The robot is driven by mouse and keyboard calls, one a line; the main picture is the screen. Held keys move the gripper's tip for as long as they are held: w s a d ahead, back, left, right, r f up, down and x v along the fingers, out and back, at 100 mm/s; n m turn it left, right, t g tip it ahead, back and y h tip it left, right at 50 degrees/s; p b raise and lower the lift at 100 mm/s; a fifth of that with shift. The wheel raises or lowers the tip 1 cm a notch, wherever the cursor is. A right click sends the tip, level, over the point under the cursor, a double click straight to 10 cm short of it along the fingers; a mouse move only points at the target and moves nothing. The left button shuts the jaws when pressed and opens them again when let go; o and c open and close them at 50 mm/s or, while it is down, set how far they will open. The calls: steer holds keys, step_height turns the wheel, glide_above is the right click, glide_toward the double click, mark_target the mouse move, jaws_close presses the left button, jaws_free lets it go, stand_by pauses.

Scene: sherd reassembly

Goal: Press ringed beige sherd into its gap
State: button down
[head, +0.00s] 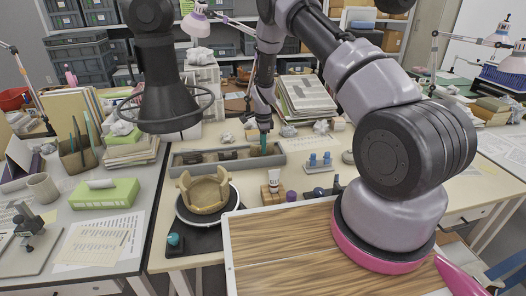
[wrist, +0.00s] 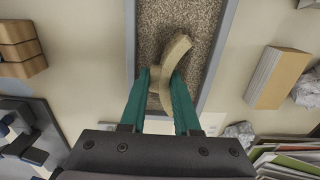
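The ringed beige sherd (wrist: 172,67) is a curved piece with a short projection on its left side. In the wrist view it lies between the teal fingers of my gripper (wrist: 161,82), which meet it on both sides. Speckled grit shows beneath it; I cannot tell whether it still touches the grit. In the head view my gripper (head: 265,143) points down at the right part of the long grey tray (head: 183,170), and the sherd is hidden there. The beige vessel (head: 205,192), with an uneven, broken rim, sits on a dark round stand (head: 207,217) in front of the tray.
Right of the vessel are a wooden block with a white tube (head: 273,187), small dark-capped jars (head: 318,192) and blue-topped bottles (head: 319,162). A teal-topped knob (head: 174,240) is at front left. Paper stacks (head: 308,98) stand behind.

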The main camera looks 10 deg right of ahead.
steer(key=shift+r, duration=3.55)
